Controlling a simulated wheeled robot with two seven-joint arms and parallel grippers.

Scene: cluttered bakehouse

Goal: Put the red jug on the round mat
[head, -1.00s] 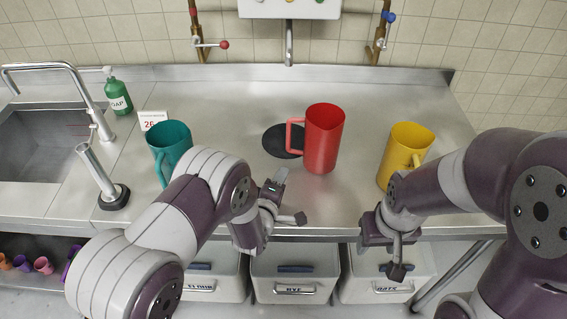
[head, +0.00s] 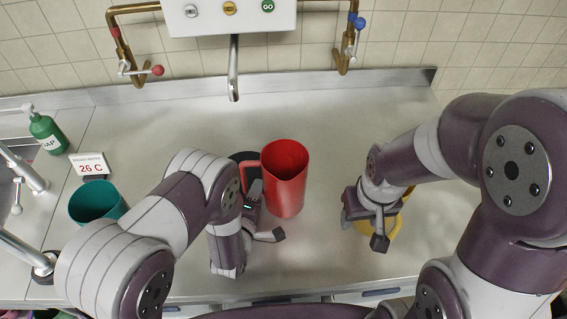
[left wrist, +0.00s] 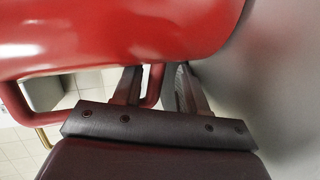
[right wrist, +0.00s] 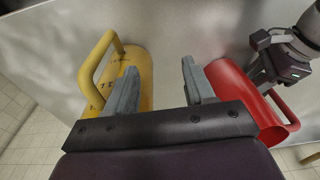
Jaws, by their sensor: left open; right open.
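The red jug (head: 287,185) stands on the steel counter, its handle on the left side. The round mat (head: 241,157) is black and lies just left of the jug, mostly hidden by my left arm and the jug. My left gripper (head: 266,212) is open, close at the jug's front left. In the left wrist view the jug (left wrist: 110,35) fills the top, and part of its handle (left wrist: 153,88) shows between the fingers; I cannot tell whether it lies within them. My right gripper (head: 365,228) is open by the yellow jug, and in its wrist view nothing is gripped.
The yellow jug (head: 393,232) is partly hidden under my right gripper. A teal jug (head: 97,203) stands at the left, near a temperature sign (head: 90,166) and green soap bottle (head: 47,133). A tap spout (head: 234,70) overhangs the back. The counter behind the red jug is clear.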

